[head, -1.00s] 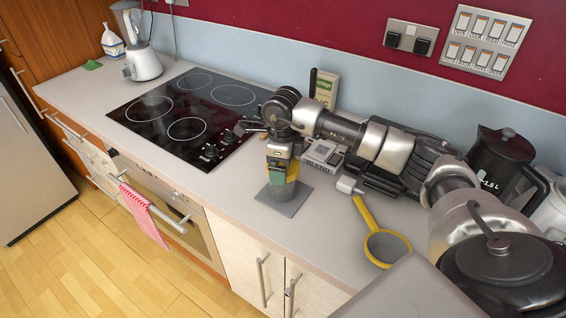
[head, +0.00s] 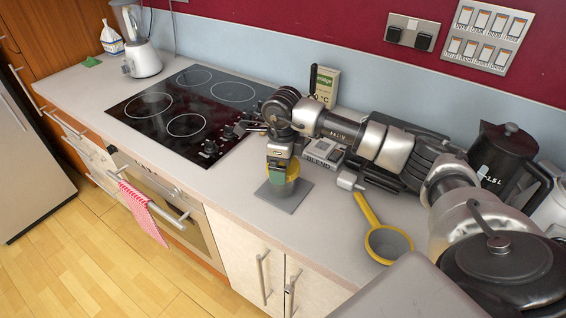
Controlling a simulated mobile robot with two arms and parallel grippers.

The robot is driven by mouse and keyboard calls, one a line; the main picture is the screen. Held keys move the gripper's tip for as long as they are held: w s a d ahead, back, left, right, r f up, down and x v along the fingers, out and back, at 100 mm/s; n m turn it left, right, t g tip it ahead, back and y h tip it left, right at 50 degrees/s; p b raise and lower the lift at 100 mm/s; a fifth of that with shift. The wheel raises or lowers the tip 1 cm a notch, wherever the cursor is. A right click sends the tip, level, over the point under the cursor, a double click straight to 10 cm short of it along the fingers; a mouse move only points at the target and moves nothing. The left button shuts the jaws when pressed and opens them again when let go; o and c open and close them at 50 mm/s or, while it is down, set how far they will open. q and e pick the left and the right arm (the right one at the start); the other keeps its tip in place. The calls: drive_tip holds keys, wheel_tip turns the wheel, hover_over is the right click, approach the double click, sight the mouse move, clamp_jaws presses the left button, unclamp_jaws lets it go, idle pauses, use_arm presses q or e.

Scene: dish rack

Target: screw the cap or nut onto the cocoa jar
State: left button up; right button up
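My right arm comes in from the right and bends down over the counter. Its gripper (head: 281,172) points down at a small jar (head: 285,189), which seems to be the cocoa jar. The jar stands upright on a grey square mat (head: 300,197). The gripper hides most of the jar's top, so I cannot tell whether the fingers are closed on the cap or how the cap sits. My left gripper is not in view.
A yellow-handled strainer (head: 388,245) lies right of the mat, near the counter's front edge. The black hob (head: 190,115) is to the left.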

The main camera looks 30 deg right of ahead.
drive_tip(key=m, duration=0.4)
drive_tip(key=shift+f+m+p, duration=0.1)
drive_tip(key=shift+m+p, duration=0.2)
drive_tip(key=m, duration=0.2)
drive_tip(key=shift+m+p, duration=0.3)
drive_tip(key=shift+m, duration=1)
drive_tip(key=shift+m+p, duration=0.5)
drive_tip(key=shift+m, duration=1.8)
